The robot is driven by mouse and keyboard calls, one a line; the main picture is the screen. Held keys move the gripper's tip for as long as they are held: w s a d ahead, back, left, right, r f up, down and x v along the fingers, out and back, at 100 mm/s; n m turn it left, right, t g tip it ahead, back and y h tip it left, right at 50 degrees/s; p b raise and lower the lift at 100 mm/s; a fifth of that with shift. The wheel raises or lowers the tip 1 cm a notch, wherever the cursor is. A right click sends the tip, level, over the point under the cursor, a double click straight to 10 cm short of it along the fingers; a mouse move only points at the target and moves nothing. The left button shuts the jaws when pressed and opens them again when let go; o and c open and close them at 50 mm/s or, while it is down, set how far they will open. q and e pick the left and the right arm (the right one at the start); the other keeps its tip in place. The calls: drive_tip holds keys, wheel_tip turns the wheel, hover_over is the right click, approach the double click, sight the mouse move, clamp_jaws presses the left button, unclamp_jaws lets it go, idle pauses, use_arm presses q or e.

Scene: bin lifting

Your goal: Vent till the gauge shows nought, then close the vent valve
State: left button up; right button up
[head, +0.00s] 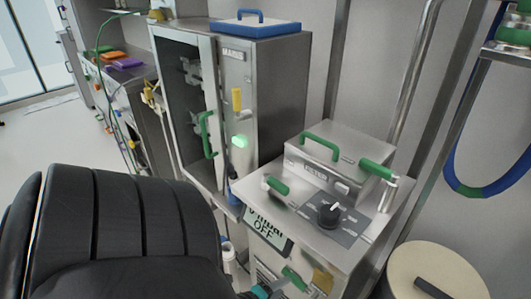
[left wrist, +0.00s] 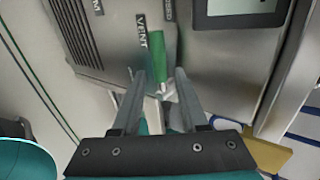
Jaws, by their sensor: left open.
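The vent valve's green handle (left wrist: 156,55) is beside the VENT label in the left wrist view. It also shows low in the head view (head: 293,277). My left gripper (left wrist: 157,78) is open, its two fingers apart just below the handle's lower end, with a pale metal fitting between them. I cannot tell if they touch it. The gauge display (head: 267,229) shows "mbar" and "OFF"; its number is cut off and unclear. Part of the display (left wrist: 236,6) is at the top of the wrist view, with no readable figures. My right gripper is not in view.
A steel unit with a black knob (head: 328,214) and a green-handled lid (head: 320,147) stands above the display. A tall cabinet (head: 276,95) stands behind it. A round beige drum (head: 435,272) is at lower right. A yellow tag (head: 322,280) is near the valve.

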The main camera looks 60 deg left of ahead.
use_arm(q)
drive_tip(key=p+v, duration=0.1)
drive_tip(key=v, duration=0.5)
drive_tip(key=shift+s+r, duration=0.2)
drive_tip(key=shift+s, duration=0.15)
drive_tip(key=shift+d+f, duration=0.1)
